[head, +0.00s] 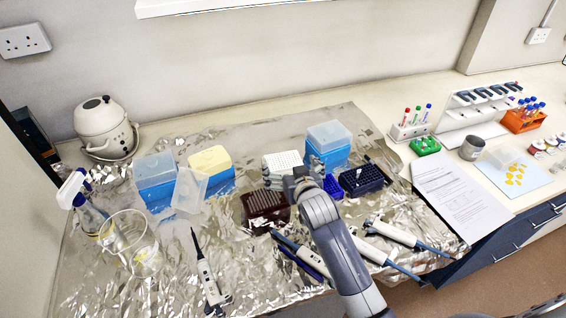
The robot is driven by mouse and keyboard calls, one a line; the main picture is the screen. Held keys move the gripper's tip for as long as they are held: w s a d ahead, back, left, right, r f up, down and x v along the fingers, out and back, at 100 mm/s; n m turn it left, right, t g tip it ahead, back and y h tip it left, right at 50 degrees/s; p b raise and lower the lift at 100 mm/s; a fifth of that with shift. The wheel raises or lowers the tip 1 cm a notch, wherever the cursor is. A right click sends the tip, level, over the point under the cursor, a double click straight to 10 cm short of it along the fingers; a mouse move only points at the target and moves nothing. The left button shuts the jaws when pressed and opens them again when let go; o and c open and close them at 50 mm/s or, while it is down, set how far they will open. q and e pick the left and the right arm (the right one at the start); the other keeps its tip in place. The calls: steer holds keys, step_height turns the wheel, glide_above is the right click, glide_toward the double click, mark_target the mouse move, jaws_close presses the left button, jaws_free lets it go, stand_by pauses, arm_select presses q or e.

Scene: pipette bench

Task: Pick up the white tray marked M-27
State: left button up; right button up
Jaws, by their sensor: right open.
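A white tray (281,160) with a grid of small wells sits on the foil-covered bench, near the middle of the head view. I cannot read a mark such as M-27 on it at this size. My right arm reaches in from the bottom, and its open gripper (295,181) is over the tray's near edge. The gripper and wrist hide part of the tray's front. I cannot tell whether the fingers touch it. My left gripper is not in view.
A dark brown rack (266,207) stands just in front of the tray. A blue tip box (327,146) and a dark navy rack (361,181) are close on the right. Several pipettes lie in front. Bare foil (120,290) shows at the front left.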

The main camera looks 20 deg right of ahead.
mark_target(285, 165)
steer(key=shift+x, duration=0.85)
steer(key=shift+w+f, duration=0.15)
steer(key=shift+p+x, duration=0.8)
steer(key=shift+x, duration=1.2)
steer(key=shift+w+d+f, duration=0.15)
steer(key=shift+w, duration=0.2)
steer(key=shift+s, duration=0.1)
steer(key=shift+c, duration=0.2)
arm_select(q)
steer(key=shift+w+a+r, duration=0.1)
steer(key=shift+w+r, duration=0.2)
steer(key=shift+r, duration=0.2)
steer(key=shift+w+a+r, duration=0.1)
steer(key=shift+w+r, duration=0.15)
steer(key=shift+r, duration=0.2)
arm_select(e)
steer(key=c, duration=0.8)
